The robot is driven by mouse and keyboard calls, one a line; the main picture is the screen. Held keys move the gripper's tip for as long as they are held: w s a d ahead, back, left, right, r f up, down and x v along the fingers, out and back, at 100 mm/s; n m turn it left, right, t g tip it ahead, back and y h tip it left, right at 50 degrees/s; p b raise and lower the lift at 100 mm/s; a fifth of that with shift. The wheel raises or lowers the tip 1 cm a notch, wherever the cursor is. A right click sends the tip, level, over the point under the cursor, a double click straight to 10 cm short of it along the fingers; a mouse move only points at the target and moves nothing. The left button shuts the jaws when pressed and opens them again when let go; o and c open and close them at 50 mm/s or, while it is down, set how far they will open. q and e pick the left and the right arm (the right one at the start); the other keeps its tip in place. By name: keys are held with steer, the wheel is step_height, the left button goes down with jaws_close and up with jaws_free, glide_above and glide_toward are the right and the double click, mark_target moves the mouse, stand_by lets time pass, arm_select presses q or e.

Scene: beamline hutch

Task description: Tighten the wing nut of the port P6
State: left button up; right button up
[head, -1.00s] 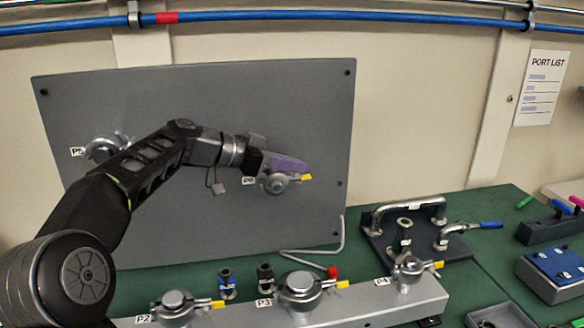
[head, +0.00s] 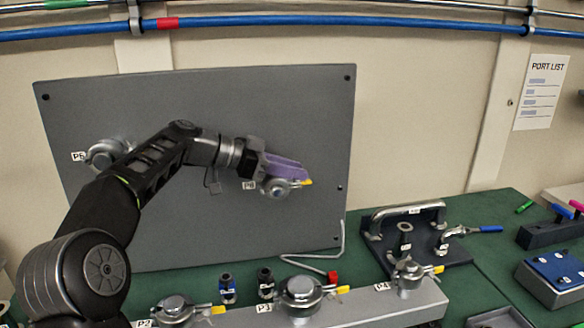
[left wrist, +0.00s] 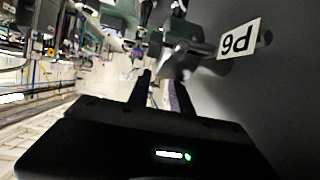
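Port P6 (head: 277,189) is a round metal clamp on the grey upright panel, with a yellow-tipped wing nut (head: 307,182) at its right side. Its P6 label (head: 249,185) is just left of it, and the label also shows upside down in the left wrist view (left wrist: 239,39). My left gripper (head: 301,174) has purple fingers and reaches in from the left, just above the clamp and close to the wing nut. In the left wrist view its fingers (left wrist: 163,88) stand apart, with no held object visible between them. The fingers partly hide the port's top. My right gripper is out of view.
Ports P2 (head: 174,308), P3 (head: 300,290) and P4 (head: 409,272) stand on a grey rail in front. Port P5 (head: 105,154) is on the panel's left. A bent metal rod (head: 341,240) stands by the panel's lower right. The panel right of P6 is clear.

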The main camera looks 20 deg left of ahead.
arm_select(q)
steer(key=shift+r, duration=0.15)
step_height(320, 180, up, 10)
steer(key=shift+f+p, duration=0.15)
steer(key=shift+p, duration=0.55)
steer(key=shift+c, duration=0.2)
